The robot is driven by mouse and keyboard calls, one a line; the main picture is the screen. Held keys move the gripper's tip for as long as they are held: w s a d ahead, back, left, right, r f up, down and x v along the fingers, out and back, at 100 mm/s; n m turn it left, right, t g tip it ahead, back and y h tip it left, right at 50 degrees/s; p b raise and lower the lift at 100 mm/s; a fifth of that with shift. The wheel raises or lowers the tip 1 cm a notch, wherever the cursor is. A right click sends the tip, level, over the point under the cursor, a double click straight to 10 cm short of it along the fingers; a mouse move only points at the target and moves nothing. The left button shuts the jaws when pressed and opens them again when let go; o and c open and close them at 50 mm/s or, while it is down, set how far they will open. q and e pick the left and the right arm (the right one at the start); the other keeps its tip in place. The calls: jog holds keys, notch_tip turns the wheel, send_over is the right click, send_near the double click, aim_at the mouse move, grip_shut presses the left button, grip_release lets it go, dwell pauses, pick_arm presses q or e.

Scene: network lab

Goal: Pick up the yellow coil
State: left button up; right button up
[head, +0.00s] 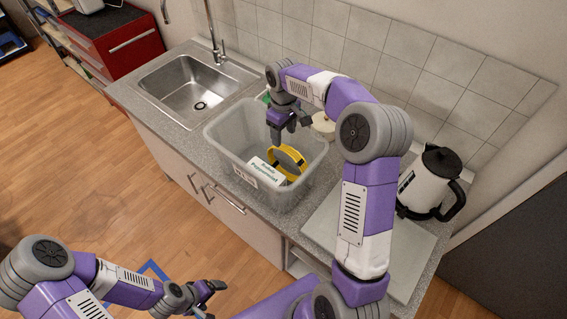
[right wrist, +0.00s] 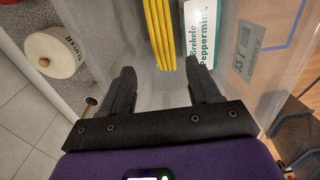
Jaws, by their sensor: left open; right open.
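The yellow coil (head: 291,161) stands on edge inside a clear plastic bin (head: 222,150) on the counter, beside a white-and-green peppermint box (head: 264,172). My right gripper (head: 281,138) reaches down into the bin from above, close to the coil. In the right wrist view the yellow coil (right wrist: 160,32) shows as parallel strands just beyond the open fingers (right wrist: 160,72), roughly between their lines. Nothing is between the fingertips. My left gripper (head: 214,297) is open and empty, low in front of the counter.
The peppermint box (right wrist: 203,35) lies close to the right finger in the right wrist view. A white sugar pot (right wrist: 55,54) stands outside the bin. A steel sink (head: 195,88) is left of the bin; a kettle (head: 424,185) and a pale board (head: 410,262) are right.

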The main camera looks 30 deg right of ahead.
aim_at(285, 147)
jog(key=shift+w+f, duration=0.2)
jog(key=shift+f, duration=0.45)
jog(key=f, duration=0.1)
jog(key=s+f, duration=0.1)
jog(key=f, duration=0.3)
jog(key=shift+s+a, duration=0.1)
jog(key=shift+s, duration=0.25)
jog(key=shift+f, duration=0.6)
grip_shut()
